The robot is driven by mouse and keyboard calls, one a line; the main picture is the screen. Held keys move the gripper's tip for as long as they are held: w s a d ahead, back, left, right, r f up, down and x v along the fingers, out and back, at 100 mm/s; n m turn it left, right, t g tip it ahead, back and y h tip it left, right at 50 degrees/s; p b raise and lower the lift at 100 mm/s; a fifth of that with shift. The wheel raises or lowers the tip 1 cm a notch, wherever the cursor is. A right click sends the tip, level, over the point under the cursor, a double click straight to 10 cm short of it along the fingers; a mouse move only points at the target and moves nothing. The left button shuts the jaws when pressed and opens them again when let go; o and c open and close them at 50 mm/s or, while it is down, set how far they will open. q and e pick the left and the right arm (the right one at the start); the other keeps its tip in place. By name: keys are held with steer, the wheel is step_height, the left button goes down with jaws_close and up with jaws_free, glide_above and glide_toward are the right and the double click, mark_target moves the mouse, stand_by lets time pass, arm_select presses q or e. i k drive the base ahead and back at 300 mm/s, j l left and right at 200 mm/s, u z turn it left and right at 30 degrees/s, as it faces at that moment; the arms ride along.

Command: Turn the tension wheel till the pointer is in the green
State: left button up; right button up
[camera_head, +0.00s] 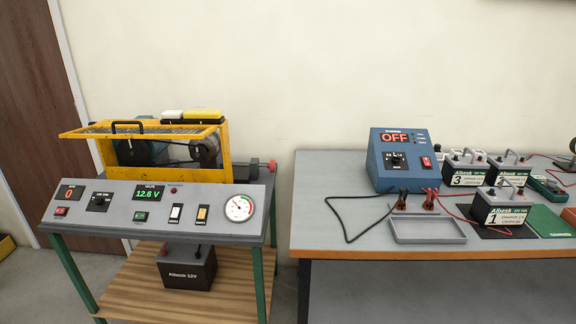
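A round white gauge (239,208) sits at the right end of the grey control panel (150,226). It has a coloured scale and a thin pointer, but it is too small to tell which colour the pointer is on. A small red wheel or knob (271,166) sticks out at the right side of the yellow-framed belt rig (226,160), behind the panel; it may be the tension wheel. Neither of my grippers is in view.
A black battery (188,268) stands on the wooden lower shelf (140,290). On the right bench (335,190) are a blue charger (398,160) reading OFF, a grey tray (428,230), clamp leads and several batteries. A narrow gap separates the two benches.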

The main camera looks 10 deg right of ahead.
mark_target(271, 166)
steer(key=l+u, duration=0.1)
steer(key=l, duration=0.4)
steer(key=k+l+u, duration=0.1)
steer(key=l, duration=0.45)
steer(key=z, duration=0.3)
steer(key=i+j+z, duration=0.15)
steer(key=z, duration=0.3)
steer(key=i+j+z, duration=0.1)
steer(key=j+z, duration=0.35)
steer(key=i+j+z, duration=0.1)
steer(key=j+z, duration=0.2)
steer(key=z, duration=0.15)
